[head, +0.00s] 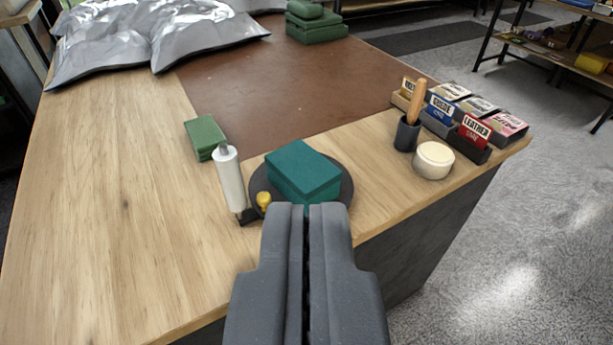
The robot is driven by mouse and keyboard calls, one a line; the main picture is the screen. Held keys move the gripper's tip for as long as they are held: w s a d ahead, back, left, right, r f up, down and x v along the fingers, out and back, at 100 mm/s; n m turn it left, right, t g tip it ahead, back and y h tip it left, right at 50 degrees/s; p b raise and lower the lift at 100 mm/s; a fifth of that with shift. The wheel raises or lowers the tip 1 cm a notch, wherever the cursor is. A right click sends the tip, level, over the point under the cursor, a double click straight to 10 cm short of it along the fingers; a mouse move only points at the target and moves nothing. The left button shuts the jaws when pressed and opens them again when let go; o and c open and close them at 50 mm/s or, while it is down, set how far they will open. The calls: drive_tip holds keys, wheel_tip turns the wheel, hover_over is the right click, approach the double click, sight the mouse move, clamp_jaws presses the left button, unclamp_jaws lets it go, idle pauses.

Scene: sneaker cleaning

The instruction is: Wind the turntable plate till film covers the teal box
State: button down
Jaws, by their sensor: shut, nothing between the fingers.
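The teal box (303,172) sits on the dark round turntable plate (343,188) near the table's front edge. I see no film over the box. A yellow knob (264,199) stands at the plate's left side. The white film roll (230,178) stands upright on a dark base just left of the plate. My gripper (307,208) is shut and empty, its tips at the near side of the plate in the picture. It hides the plate's front part. I cannot tell whether the tips touch the plate.
A green block (204,137) lies behind the roll. A white tub (434,160), a dark cup (407,133) with a wooden-handled tool and a rack of labelled packs (483,150) stand at right. A brown mat (270,85) and silver bags (150,40) lie behind. The left tabletop is clear.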

idle(0.4)
drive_tip(key=c, duration=1.5)
unclamp_jaws()
drive_tip(key=shift+w+d, duration=0.1)
drive_tip(key=shift+w, duration=0.05)
drive_tip(key=shift+c, duration=0.2)
drive_tip(key=w+d+f+n+p, duration=0.1)
drive_tip(key=w+d+f+p, duration=0.25)
drive_tip(key=w+p, duration=0.25)
drive_tip(key=w+d+f+n+g+h+p, duration=0.1)
drive_tip(key=w+d+f+p, duration=0.1)
drive_tip(key=w+d+p, duration=0.4)
drive_tip(key=w+d+f+n+p, duration=0.1)
drive_tip(key=w+d+f+p, duration=0.1)
drive_tip(key=w+p, duration=0.4)
drive_tip(key=n+g+y+p, duration=0.35)
drive_tip(key=y+p, duration=0.55)
drive_tip(key=p, duration=0.7)
approach(267, 202)
drive_tip(key=x, duration=0.8)
drive_tip(key=shift+w+a+f, duration=0.1)
drive_tip(key=shift+w, duration=0.1)
drive_tip(key=shift+c, duration=0.3)
